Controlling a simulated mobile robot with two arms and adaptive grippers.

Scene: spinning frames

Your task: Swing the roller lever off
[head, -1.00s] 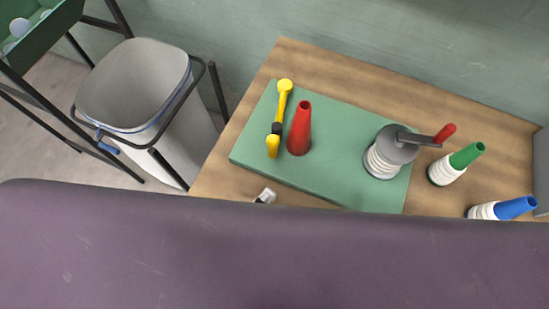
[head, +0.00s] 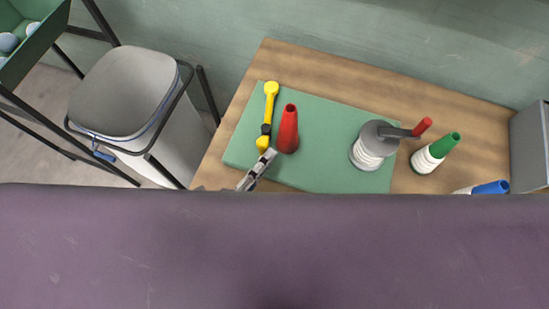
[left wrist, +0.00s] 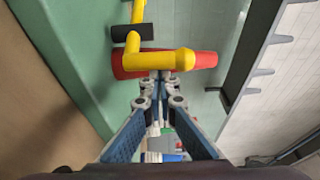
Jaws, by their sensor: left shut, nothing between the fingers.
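The yellow lever (head: 269,100), with a round end, a black collar and a yellow lower end, stands at the left of a green board (head: 327,125). The lever (left wrist: 160,60) also crosses the left wrist view, its black collar (left wrist: 132,32) at the top. A red cone (head: 288,130) stands right of the lever and shows behind it in the wrist view (left wrist: 208,60). My left gripper (head: 268,156) is shut and empty, its tips (left wrist: 162,80) close beside the lever's lower end; I cannot tell whether they touch. My right gripper is out of view.
A grey winder with a red-handled crank (head: 375,140) stands on the board's right. Green-topped (head: 436,152) and blue-topped (head: 490,188) white bobbins stand further right. A grey bin (head: 125,95) is left of the wooden table (head: 300,60).

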